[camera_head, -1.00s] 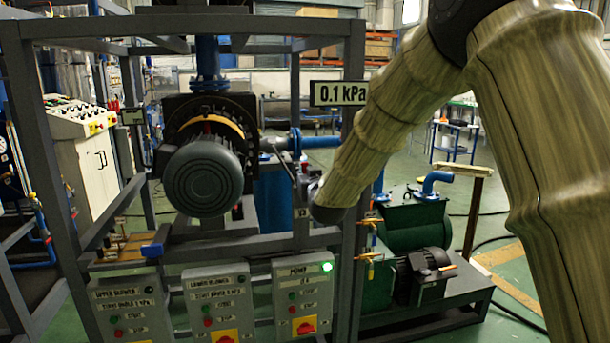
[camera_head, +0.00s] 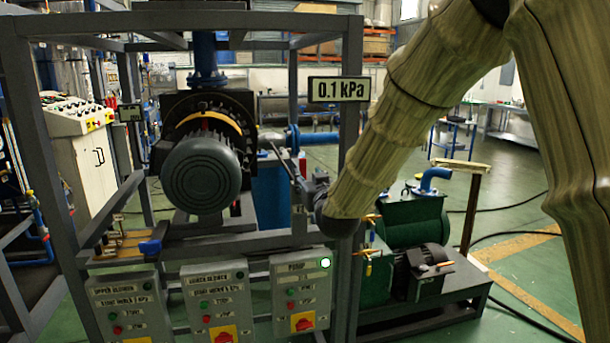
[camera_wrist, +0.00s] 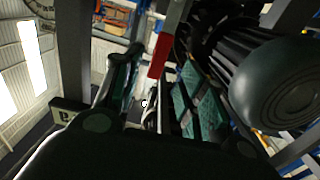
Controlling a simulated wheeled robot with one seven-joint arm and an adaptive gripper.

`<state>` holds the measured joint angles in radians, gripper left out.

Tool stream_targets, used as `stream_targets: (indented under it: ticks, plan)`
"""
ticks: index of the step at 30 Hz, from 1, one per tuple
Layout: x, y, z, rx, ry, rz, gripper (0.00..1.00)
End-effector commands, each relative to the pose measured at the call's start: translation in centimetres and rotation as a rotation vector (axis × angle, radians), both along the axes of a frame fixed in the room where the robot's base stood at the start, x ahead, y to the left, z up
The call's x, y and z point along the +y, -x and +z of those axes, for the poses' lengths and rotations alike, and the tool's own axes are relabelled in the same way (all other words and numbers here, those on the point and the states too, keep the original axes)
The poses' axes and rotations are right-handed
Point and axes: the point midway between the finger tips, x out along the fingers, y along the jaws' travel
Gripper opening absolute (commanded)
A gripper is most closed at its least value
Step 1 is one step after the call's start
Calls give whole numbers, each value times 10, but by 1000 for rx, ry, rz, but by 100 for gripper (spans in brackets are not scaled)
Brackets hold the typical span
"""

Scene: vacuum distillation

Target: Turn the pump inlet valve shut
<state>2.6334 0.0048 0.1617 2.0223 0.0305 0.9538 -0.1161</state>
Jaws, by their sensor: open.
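My gripper (camera_head: 287,162) is beside the blue pipe (camera_head: 318,138) and the frame post, partly hidden by my wrist. In the wrist view its two dark fingers (camera_wrist: 157,62) stand apart, with a gap between them. A red bar-shaped piece (camera_wrist: 159,56) shows in that gap, beyond the fingers; a small red piece (camera_head: 302,160) also shows by the gripper in the head view. I cannot tell whether either is the pump inlet valve's handle. The green pump (camera_head: 413,222) stands at the right, with small brass-coloured valves (camera_head: 368,256) on its left. No grip on anything is visible.
A large grey motor (camera_head: 200,175) sits left of my gripper inside the grey frame (camera_head: 352,130). Control boxes, including the pump box (camera_head: 300,290), hang below. A 0.1 kPa display (camera_head: 339,90) is above. A blue-handled lever (camera_head: 150,247) is at lower left.

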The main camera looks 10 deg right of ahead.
Motion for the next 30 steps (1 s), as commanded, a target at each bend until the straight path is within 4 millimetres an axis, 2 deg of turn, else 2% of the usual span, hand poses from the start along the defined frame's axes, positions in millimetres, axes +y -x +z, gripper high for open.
stream_targets:
  ticks: [3, 9, 23, 26, 29, 30]
  plan:
    - [-2, 20, 0, 2, 0, 0, 41]
    - [-5, 39, 0, 1, 0, 0, 41]
    - [-5, 45, -2, 3, 0, 0, 41]
    - [-7, 46, -17, 28, 1, -1, 41]
    - [-11, 49, -53, 87, 2, -4, 41]
    - [-13, 52, -73, 120, 3, -6, 41]
